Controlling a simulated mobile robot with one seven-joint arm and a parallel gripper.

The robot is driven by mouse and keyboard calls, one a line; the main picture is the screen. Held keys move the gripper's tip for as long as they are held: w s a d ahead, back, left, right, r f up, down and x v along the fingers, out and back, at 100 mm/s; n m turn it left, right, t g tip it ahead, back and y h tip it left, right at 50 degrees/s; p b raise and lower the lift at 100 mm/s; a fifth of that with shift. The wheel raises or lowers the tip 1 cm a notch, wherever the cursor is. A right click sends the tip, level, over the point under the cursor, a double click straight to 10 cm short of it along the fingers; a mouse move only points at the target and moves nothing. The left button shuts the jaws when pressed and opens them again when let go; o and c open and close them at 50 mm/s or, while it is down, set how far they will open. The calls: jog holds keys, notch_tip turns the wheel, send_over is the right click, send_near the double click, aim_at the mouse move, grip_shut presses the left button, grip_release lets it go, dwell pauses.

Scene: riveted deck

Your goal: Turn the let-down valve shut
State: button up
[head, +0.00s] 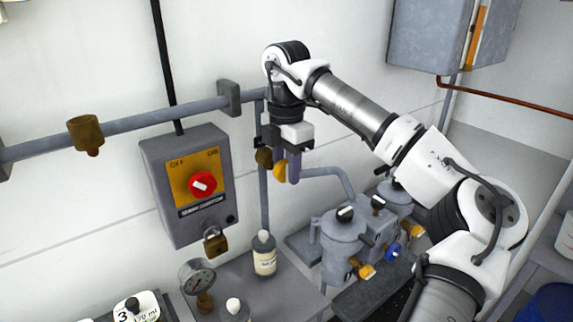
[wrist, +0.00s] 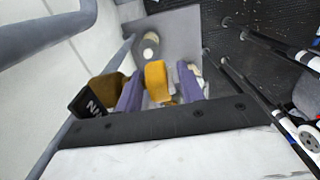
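A yellow valve handle (head: 280,171) shows at the vertical pipe by the wall, beside a brass-brown fitting (head: 264,157). I take it for the let-down valve. My gripper (head: 287,169) points down over it, with purple fingers. In the wrist view the yellow handle (wrist: 157,80) lies between the two fingers of my gripper (wrist: 160,88). A gap shows on the right side of the handle; it is close to the left finger. The brass fitting (wrist: 108,87) and a dark label plate (wrist: 88,104) are left of the fingers. The fingers partly hide the valve.
A grey switch box (head: 187,185) with a red knob hangs on the wall at left, a padlock (head: 214,240) below it. A bottle (head: 264,253), a gauge (head: 198,275) and grey pots (head: 340,243) stand below. A pipe (head: 325,172) bends down right of my gripper.

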jog(key=c, duration=0.7)
jog(key=shift+c, duration=0.2)
jog(key=g+y, duration=0.2)
jog(key=y, duration=0.1)
jog(key=shift+w+d+f, duration=0.1)
jog(key=shift+w+d, duration=0.05)
jog(key=shift+d, duration=0.05)
jog(key=g+y, duration=0.2)
jog(key=y, duration=0.1)
jog(key=g+y, duration=0.1)
jog(key=shift+w+d+f+g+y, duration=0.1)
jog(key=shift+f+g+y, duration=0.15)
jog(key=shift+g+y, duration=0.05)
jog(key=g+y, duration=0.1)
jog(key=y, duration=0.1)
jog(key=g+y, duration=0.1)
jog(key=shift+f+g+y, duration=0.25)
jog(key=shift+g+y, duration=0.05)
jog(key=shift+f+g+y, duration=0.2)
jog(key=shift+g+y, duration=0.9)
jog(key=shift+y, duration=0.5)
jog(key=o, duration=1)
